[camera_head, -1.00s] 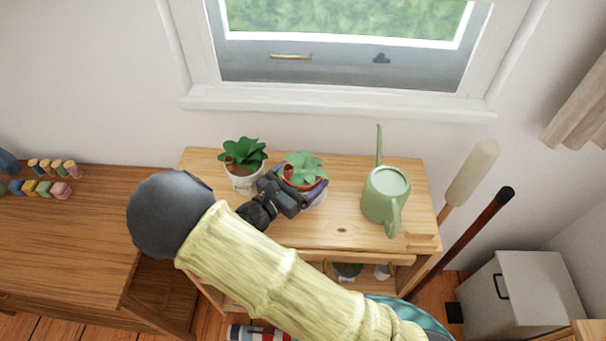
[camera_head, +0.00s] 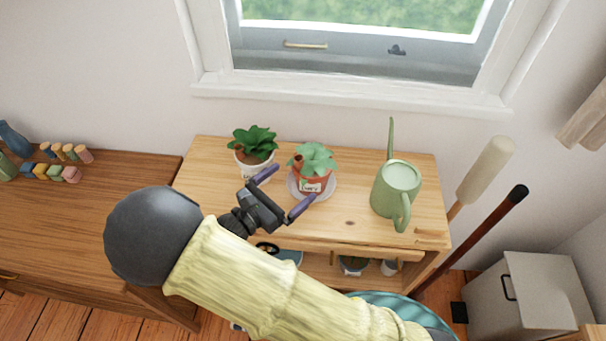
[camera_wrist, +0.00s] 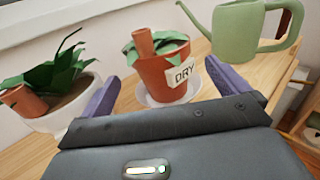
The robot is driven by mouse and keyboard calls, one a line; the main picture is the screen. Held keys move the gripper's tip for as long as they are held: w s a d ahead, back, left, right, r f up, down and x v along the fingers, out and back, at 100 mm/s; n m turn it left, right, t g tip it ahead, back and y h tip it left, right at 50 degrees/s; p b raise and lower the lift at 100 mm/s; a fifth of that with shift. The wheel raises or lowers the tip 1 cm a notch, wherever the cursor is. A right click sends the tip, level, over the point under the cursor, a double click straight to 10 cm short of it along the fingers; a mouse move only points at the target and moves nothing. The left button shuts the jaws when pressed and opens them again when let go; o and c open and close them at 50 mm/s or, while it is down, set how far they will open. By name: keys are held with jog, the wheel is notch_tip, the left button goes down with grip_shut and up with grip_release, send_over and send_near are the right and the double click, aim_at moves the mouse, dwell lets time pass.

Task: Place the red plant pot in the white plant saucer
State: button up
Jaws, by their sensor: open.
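The red plant pot (camera_head: 312,184) stands upright in the white plant saucer (camera_head: 328,191) on the wooden table. It holds a pale green plant and has a "DRY" label, which shows clearly on the pot in the wrist view (camera_wrist: 158,75). The saucer's rim (camera_wrist: 143,98) shows around the pot's base. My gripper (camera_head: 284,190) is open and empty, in front of the pot and to its left in the head view. In the wrist view its purple fingers (camera_wrist: 168,88) spread to either side of the pot, apart from it.
A white pot (camera_head: 254,163) with a dark green plant stands close on the left. A green watering can (camera_head: 396,190) stands to the right. Other pots (camera_head: 352,265) sit on the shelf below.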

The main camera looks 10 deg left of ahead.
jog(key=shift+v, duration=1.85)
